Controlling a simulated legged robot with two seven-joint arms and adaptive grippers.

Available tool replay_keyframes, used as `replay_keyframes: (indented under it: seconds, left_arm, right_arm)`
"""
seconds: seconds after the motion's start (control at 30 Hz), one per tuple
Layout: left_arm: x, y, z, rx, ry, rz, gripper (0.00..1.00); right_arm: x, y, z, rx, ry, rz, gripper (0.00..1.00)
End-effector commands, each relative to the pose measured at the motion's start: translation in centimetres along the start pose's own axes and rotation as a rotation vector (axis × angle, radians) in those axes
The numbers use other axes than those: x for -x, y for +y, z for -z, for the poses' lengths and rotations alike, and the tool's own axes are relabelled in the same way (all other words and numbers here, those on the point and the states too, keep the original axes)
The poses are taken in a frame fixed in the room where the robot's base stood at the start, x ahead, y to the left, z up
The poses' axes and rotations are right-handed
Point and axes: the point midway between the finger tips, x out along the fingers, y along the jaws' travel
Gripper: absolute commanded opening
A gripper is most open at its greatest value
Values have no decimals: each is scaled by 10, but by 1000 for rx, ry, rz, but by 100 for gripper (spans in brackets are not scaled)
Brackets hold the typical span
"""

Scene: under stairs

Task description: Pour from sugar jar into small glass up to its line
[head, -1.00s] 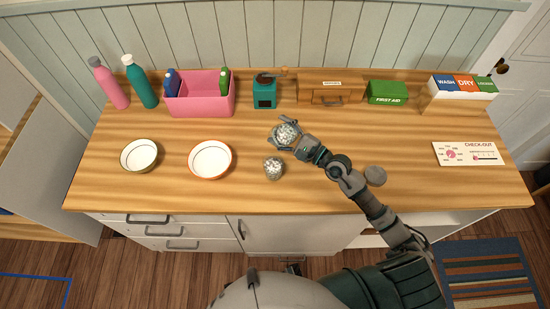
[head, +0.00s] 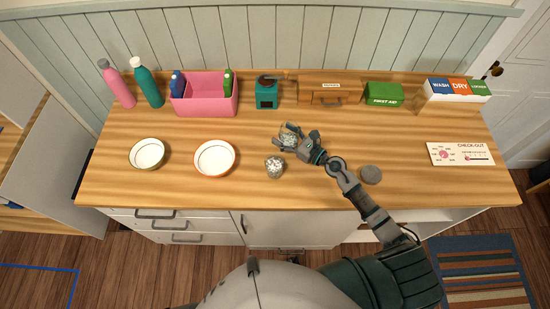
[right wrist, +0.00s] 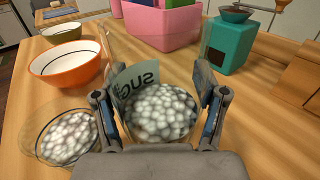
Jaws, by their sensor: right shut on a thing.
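The sugar jar (right wrist: 160,108) is clear, carries a label reading "SUG" in part, and holds many white lumps. My right gripper (head: 290,137) is shut on it, a finger on each side in the right wrist view (right wrist: 158,105). The jar also shows in the head view (head: 289,140); it looks upright, and I cannot tell whether it touches the counter. The small glass (head: 275,167) stands in front of the jar and a little left; it also shows in the right wrist view (right wrist: 68,136) with white lumps inside. My left gripper is not in view.
An orange-rimmed bowl (head: 215,174) and a green-rimmed bowl (head: 148,165) stand left of the glass. A grey disc (head: 371,175) lies by my right arm. A pink caddy (head: 205,107), teal grinder (head: 267,98) and wooden drawer box (head: 332,98) stand behind. Counter right of my arm is mostly clear.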

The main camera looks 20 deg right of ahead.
Motion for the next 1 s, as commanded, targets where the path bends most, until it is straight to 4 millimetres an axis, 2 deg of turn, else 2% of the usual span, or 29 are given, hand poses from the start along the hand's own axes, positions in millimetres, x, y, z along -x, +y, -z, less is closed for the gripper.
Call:
replay_keyframes:
  seconds: [0.17,0.53,1.0]
  left_arm:
    - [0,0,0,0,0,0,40]
    - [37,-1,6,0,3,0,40]
    - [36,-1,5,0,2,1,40]
  right_arm:
    - [-1,-1,-2,2,-3,1,2]
    - [0,-2,-42,7,-4,1,2]
    - [0,-2,-40,6,-4,1,2]
